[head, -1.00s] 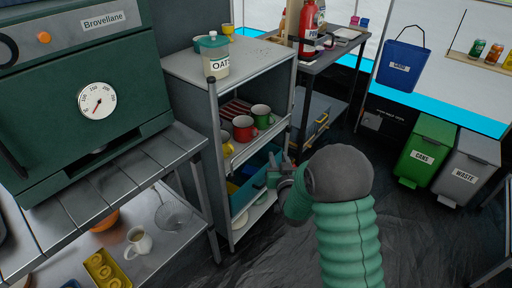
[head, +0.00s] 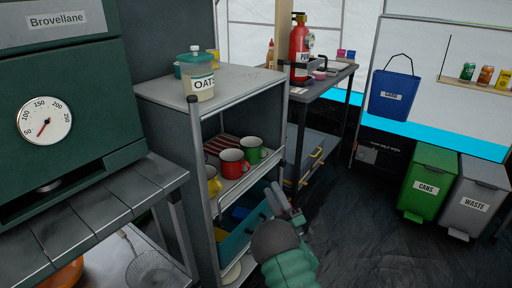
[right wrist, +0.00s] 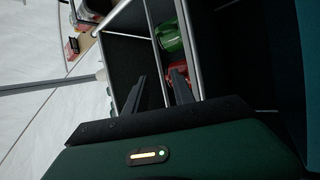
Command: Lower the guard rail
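The guard rail (head: 252,176) is a thin metal bar along the open front of the grey shelf unit's middle shelf. It runs in front of a red mug (head: 232,164), a green mug (head: 251,150) and a yellow mug (head: 214,182). My right gripper (head: 280,196) is just in front of the unit, below and to the right of the rail, near the blue bin. In the right wrist view its two fingers (right wrist: 158,92) are apart with nothing between them. The green mug (right wrist: 170,38) and red mug show beyond the fingertips. My left gripper is out of view.
A blue bin (head: 238,240) sits on the lower shelf. An oats jar (head: 198,80) stands on top of the unit. A dark green oven (head: 60,110) is at left. A dark table (head: 318,85) stands behind at right. Dark floor (head: 355,215) is open to the right.

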